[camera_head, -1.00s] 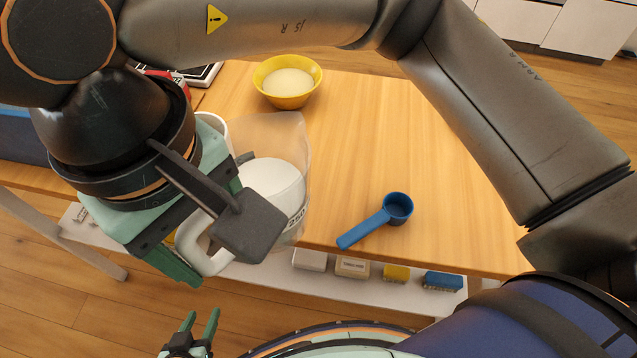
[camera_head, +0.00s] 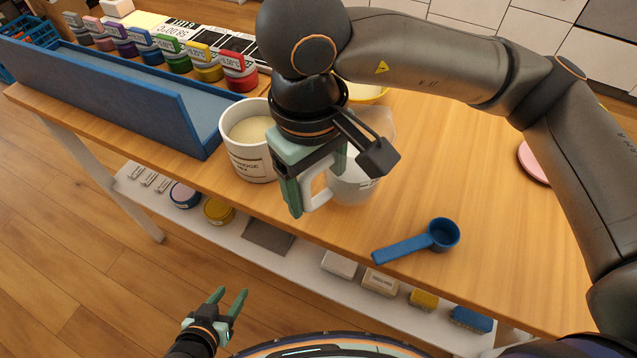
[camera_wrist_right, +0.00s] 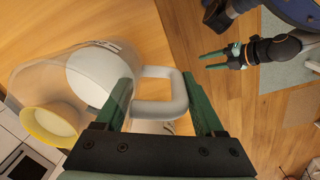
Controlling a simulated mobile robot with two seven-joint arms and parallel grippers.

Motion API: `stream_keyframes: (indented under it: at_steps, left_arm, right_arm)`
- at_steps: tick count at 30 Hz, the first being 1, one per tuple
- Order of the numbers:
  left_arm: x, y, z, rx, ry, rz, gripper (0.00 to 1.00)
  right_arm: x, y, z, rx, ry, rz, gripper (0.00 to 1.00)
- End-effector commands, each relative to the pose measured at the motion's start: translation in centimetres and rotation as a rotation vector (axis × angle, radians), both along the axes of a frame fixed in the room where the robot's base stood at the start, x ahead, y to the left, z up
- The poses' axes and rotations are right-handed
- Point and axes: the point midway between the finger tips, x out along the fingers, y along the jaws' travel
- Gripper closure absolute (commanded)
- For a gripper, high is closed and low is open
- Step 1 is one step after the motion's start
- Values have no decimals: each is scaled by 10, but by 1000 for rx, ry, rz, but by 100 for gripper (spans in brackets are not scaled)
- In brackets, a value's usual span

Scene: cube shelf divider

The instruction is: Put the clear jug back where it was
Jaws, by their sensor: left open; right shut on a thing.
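The clear jug (camera_head: 352,188), with white contents, is at the front of the wooden table, right of a white tub (camera_head: 247,150). My right gripper (camera_head: 305,195) is shut on the jug's white handle (camera_head: 322,192). In the right wrist view the handle (camera_wrist_right: 160,107) sits between the fingers (camera_wrist_right: 165,100), and the clear jug wall (camera_wrist_right: 40,80) lies beyond. My arm hides part of the jug in the head view; I cannot tell whether its base touches the table. My left gripper (camera_head: 228,303) is open and empty, low in front of the table.
A blue scoop (camera_head: 420,243) lies right of the jug near the front edge. A yellow bowl (camera_wrist_right: 48,125) stands behind the jug. A long blue divider (camera_head: 110,90) and several coloured jars (camera_head: 207,68) fill the left. A pink plate (camera_head: 533,162) is at right. Table beyond the scoop is clear.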

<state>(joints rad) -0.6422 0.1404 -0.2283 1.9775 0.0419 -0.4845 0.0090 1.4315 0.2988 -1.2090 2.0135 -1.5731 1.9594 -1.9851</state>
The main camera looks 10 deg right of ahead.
Motion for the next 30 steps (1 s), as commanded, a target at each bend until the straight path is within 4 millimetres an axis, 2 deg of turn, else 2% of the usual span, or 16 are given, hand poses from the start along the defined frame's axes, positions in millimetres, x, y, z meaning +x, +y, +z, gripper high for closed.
stream_keyframes:
  at_steps: [5, 13, 22, 27, 28, 30]
  left_arm:
    - [0, 0, 0, 0, 1, 0, 50]
    - [-1, -2, -2, -2, 4, -2, 50]
    - [-2, -3, -2, -4, 6, -5, 50]
    - [-3, -5, -10, -5, 12, -7, 50]
    - [-3, -5, -8, -5, 15, -9, 50]
    - [-4, -6, -8, -5, 18, -10, 50]
  right_arm:
    - [8, -4, -10, 1, 0, -2, 100]
    - [13, -7, -44, 1, 0, 0, 100]
    - [13, -7, -47, 2, -3, 0, 100]
    - [13, -7, -52, 2, -3, 0, 100]
    - [12, -7, -51, 2, -1, 0, 26]
    - [12, -7, -50, 1, 0, 0, 18]
